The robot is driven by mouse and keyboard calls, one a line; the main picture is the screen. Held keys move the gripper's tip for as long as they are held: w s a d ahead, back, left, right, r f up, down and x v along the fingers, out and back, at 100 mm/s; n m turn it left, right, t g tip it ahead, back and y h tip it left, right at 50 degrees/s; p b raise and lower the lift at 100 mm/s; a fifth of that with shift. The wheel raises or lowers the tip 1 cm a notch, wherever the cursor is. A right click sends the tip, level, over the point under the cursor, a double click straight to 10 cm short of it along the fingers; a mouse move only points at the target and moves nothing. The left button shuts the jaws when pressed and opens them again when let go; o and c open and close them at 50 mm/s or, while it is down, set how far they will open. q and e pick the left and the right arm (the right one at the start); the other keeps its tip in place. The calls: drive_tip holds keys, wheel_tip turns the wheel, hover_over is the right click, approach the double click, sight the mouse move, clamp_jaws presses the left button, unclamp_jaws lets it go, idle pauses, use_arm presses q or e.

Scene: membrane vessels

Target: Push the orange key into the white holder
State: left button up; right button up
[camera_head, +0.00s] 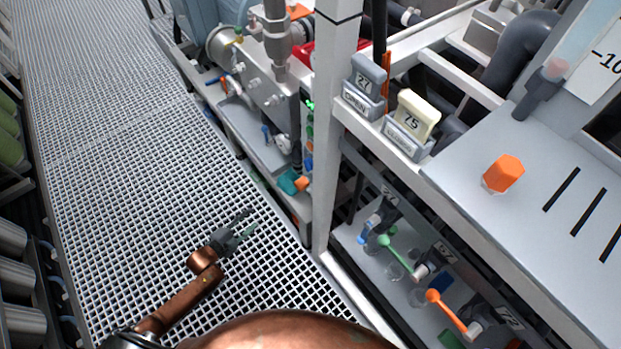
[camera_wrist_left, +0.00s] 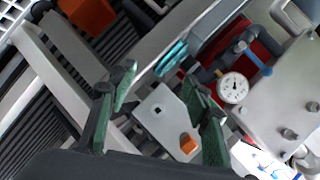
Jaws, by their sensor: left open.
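An orange hexagonal piece (camera_head: 503,174), which looks like the orange key, stands on the grey panel top at the right in the head view. A small white rim (camera_head: 488,187), perhaps the white holder, shows at its lower left; how deep the piece sits in it I cannot tell. My left gripper (camera_head: 243,233) is open and empty over the grating, well left of and apart from the orange piece. In the left wrist view its two green fingers (camera_wrist_left: 162,100) stand apart with nothing between them held. My right gripper is not in view.
Grey tag 27 (camera_head: 368,76) and cream tag 75 (camera_head: 414,114) stand in grey holders on the frame. A white post (camera_head: 333,130) rises between my left gripper and the panel. Valves with green and orange handles (camera_head: 445,312) sit below. The grating floor (camera_head: 110,170) is clear.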

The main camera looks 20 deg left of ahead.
use_arm(q)
drive_tip(key=w+d+r+m+t+h+b, duration=0.1)
drive_tip(key=w+d+r+m+h+b, duration=0.25)
drive_tip(key=w+d+r+m, duration=0.2)
drive_tip(key=m+h+b, duration=0.3)
approach(297, 188)
drive_tip(key=w+d+f, duration=0.1)
drive_tip(key=w+d, duration=0.1)
drive_tip(key=w, duration=0.1)
drive_tip(key=shift+s+a+r+m+t, duration=0.1)
drive_tip(key=shift+s+r+m+t, duration=0.1)
drive_tip(key=shift+r+m+t, duration=0.1)
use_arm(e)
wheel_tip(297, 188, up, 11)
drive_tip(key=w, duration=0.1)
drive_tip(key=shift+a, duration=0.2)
use_arm(q)
drive_tip(key=shift+f, duration=0.1)
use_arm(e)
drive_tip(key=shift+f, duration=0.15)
